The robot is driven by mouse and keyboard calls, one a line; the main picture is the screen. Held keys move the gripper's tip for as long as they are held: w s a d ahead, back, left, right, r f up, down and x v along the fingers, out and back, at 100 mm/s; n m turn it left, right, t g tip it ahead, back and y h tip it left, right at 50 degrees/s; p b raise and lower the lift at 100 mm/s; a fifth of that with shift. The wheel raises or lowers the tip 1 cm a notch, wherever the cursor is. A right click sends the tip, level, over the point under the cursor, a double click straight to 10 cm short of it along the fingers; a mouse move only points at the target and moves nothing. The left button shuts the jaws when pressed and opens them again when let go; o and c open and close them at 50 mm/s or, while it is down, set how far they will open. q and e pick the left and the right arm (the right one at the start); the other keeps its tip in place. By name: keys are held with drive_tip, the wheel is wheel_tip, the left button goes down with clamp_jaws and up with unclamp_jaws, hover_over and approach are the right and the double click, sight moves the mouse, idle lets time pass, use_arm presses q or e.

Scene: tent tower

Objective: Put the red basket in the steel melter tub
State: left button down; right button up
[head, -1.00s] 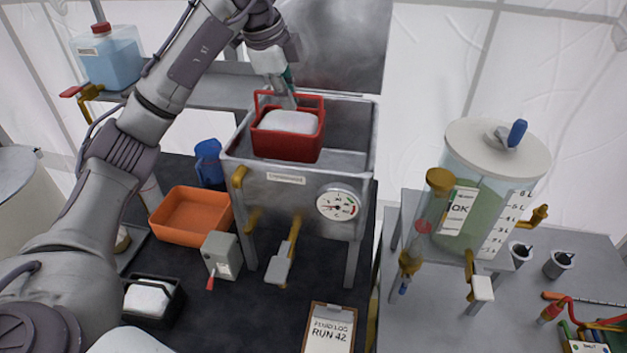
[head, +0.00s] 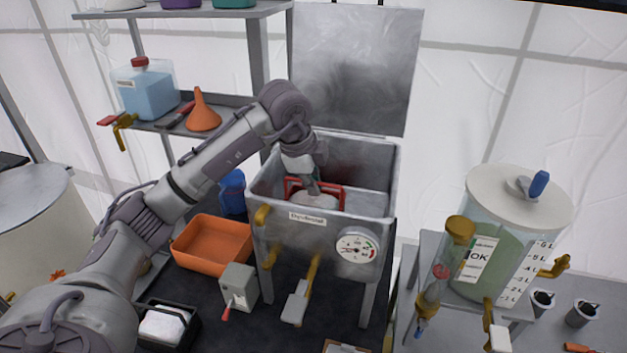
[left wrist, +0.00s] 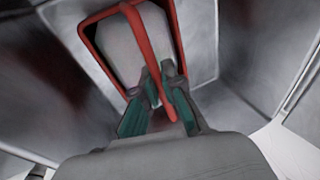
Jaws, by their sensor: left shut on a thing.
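The red basket (head: 294,187) is down inside the steel melter tub (head: 377,200), with a white block (head: 318,201) in it. The tub's front wall hides its lower part, so I cannot tell in the head view whether it rests on the floor. In the left wrist view the basket's red rim and handle (left wrist: 147,52) show around the white block (left wrist: 137,50). My left gripper (head: 312,188) reaches down into the tub and its teal fingers (left wrist: 160,95) are shut on the handle. My right gripper is not in view.
The tub's lid (head: 355,70) stands open behind it. An orange tray (head: 213,245) and a grey switch box (head: 240,285) stand left of it. A clear tank with green liquid (head: 508,245) is on the right. A shelf (head: 160,125) holds a blue jug (head: 147,92) and an orange funnel (head: 203,112).

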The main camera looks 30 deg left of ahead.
use_arm(q)
drive_tip(key=shift+r, duration=0.1)
drive_tip(key=c, duration=1.3)
unclamp_jaws()
drive_tip(key=shift+r, duration=0.1)
drive_tip(key=b+v, duration=0.2)
drive_tip(key=v, duration=1)
